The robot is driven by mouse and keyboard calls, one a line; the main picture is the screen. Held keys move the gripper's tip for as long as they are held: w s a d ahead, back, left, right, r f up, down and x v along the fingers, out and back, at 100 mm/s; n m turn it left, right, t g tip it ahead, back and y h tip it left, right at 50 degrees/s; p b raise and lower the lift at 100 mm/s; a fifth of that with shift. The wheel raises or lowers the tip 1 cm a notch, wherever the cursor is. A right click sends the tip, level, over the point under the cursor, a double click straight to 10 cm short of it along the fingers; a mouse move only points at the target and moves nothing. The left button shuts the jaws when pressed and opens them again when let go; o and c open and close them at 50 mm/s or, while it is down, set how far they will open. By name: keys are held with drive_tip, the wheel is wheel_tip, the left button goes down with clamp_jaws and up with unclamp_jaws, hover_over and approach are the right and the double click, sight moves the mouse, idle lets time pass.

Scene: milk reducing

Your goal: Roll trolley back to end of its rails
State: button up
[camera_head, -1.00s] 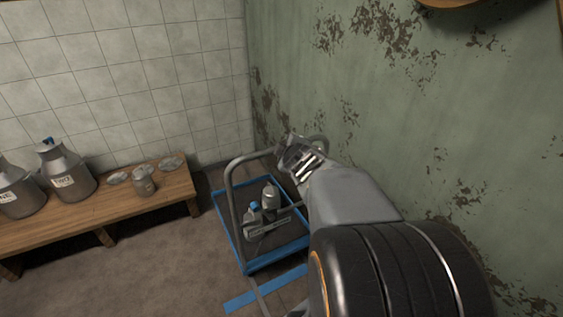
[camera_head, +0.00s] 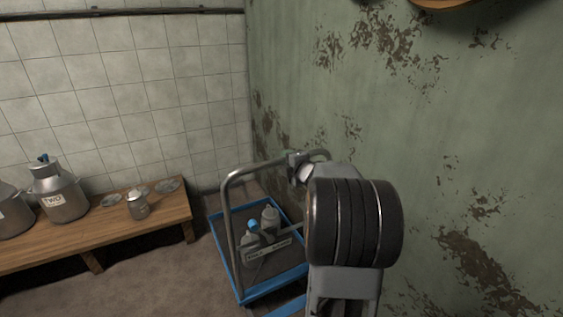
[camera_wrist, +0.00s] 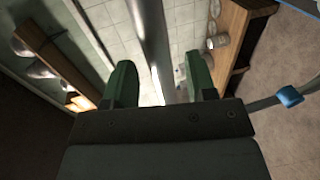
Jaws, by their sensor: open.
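The trolley has a low blue-edged deck (camera_head: 275,284) and a tall grey tube handle (camera_head: 227,200). It stands in the corner beside the green wall. My gripper (camera_head: 298,160) is at the top bar of the handle, and my arm hides part of the trolley's right side. In the wrist view, my two green fingers (camera_wrist: 161,62) are apart, with a grey tube (camera_wrist: 150,35) running between them. I cannot tell whether either finger touches it. The rails are not clearly visible in either view.
A carrier with bottles (camera_head: 268,247) stands on the trolley deck. At left, a wooden bench (camera_head: 110,232) holds milk cans (camera_head: 58,195), a small can (camera_head: 138,204) and lids. The peeling green wall (camera_head: 450,130) is close on the right. Bare floor (camera_head: 150,285) lies between bench and trolley.

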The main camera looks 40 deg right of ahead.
drive_tip(key=shift+x, duration=2.2)
clamp_jaws()
